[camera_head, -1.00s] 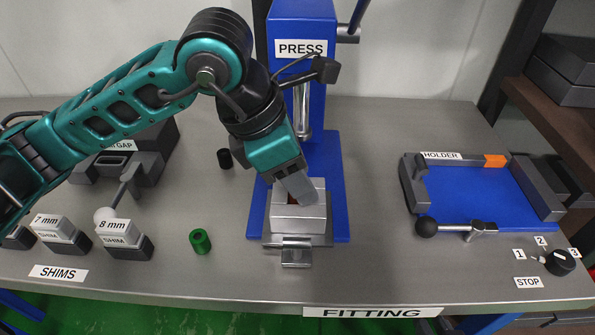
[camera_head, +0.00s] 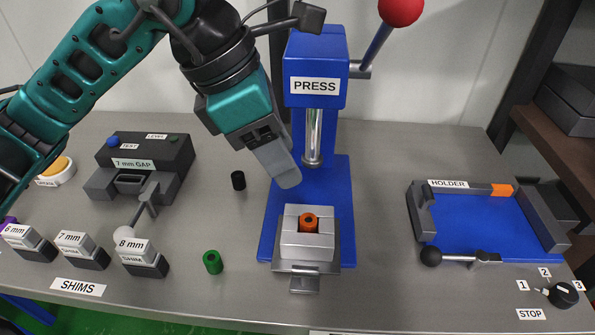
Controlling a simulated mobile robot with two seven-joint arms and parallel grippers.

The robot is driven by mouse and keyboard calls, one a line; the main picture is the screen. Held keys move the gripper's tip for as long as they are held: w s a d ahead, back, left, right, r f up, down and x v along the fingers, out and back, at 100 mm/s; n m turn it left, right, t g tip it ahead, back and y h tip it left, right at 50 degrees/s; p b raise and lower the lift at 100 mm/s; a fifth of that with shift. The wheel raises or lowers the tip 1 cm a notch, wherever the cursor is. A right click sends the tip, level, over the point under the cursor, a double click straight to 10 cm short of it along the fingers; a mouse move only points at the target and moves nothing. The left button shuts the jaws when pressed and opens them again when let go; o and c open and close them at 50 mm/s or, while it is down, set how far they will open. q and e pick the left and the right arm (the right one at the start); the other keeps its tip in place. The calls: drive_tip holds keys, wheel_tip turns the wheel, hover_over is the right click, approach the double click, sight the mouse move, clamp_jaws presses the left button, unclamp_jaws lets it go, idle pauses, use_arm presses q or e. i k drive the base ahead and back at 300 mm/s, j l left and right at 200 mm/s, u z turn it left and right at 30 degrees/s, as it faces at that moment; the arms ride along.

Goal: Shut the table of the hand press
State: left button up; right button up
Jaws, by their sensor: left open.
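The blue hand press (camera_head: 318,120) stands at the back middle, its lever with a red knob (camera_head: 401,9) raised to the right. Its grey table (camera_head: 305,249) sits low at the front of the blue base, with a tab handle (camera_head: 304,284) at its front edge. An orange ring-like part (camera_head: 309,222) sits in the block on the table. My left gripper (camera_head: 286,178) is above and left of the table, apart from it and holding nothing that I can see. Its fingers overlap in this view. My right gripper is not in view.
A green cylinder (camera_head: 213,262) and a black cylinder (camera_head: 238,180) stand left of the press. The shims (camera_head: 142,257) and a gap gauge (camera_head: 145,165) are further left. The blue holder (camera_head: 487,222) and stop knob (camera_head: 562,294) are at the right.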

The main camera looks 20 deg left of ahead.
sight(307, 255)
drive_tip(key=k, duration=1)
